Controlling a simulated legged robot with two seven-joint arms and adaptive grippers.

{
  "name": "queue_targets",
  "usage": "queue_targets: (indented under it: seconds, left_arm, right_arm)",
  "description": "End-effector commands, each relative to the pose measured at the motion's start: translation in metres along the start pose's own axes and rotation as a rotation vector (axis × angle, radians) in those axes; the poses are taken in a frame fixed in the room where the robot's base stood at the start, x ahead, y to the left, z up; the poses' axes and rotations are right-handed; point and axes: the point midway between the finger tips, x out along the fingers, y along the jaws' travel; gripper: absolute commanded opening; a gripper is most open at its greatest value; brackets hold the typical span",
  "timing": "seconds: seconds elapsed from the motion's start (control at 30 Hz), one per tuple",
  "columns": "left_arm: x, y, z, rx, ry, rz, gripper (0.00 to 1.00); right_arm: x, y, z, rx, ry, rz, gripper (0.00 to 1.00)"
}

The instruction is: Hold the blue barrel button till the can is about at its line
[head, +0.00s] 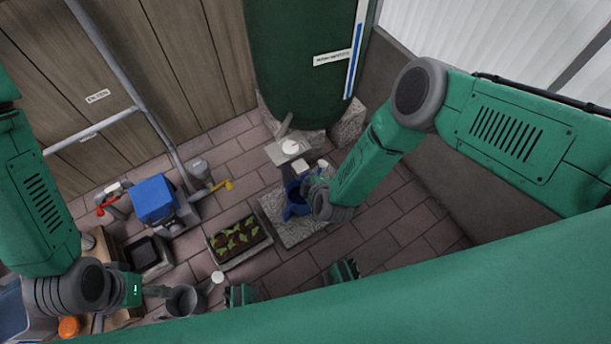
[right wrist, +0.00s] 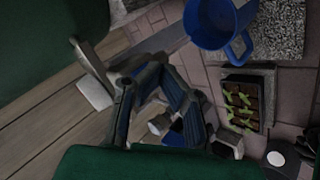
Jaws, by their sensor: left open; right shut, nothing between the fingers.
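A dark green barrel (head: 305,60) with a blue and white strip stands on stone blocks at the back. A blue can (head: 296,203) stands on a stone slab below it, partly hidden by my right arm; it shows from above in the right wrist view (right wrist: 211,25). I cannot make out its line or water level. A pale round piece (head: 290,147) sits on a grey plate before the barrel; I cannot tell whether it is the button. My left gripper (head: 158,291) is open near a dark bucket (head: 186,301).
A planter with seedlings (head: 239,241) stands left of the slab. A blue-topped unit (head: 155,198), a red-handled tap (head: 112,200) and a yellow-handled piece (head: 220,185) are at the left. A pipe (head: 140,105) runs along the wooden wall. Brick floor is clear at the right.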

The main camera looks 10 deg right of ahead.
Motion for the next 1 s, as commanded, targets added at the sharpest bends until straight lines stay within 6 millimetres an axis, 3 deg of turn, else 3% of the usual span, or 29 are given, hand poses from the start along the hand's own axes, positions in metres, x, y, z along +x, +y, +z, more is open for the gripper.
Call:
queue_targets:
  seconds: [1.0]
  left_arm:
    - [-0.007,0.0,0.0,0.0,0.0,0.0,0.63]
  right_arm:
    - [-0.012,-0.008,0.008,0.0,0.0,0.001,0.0]
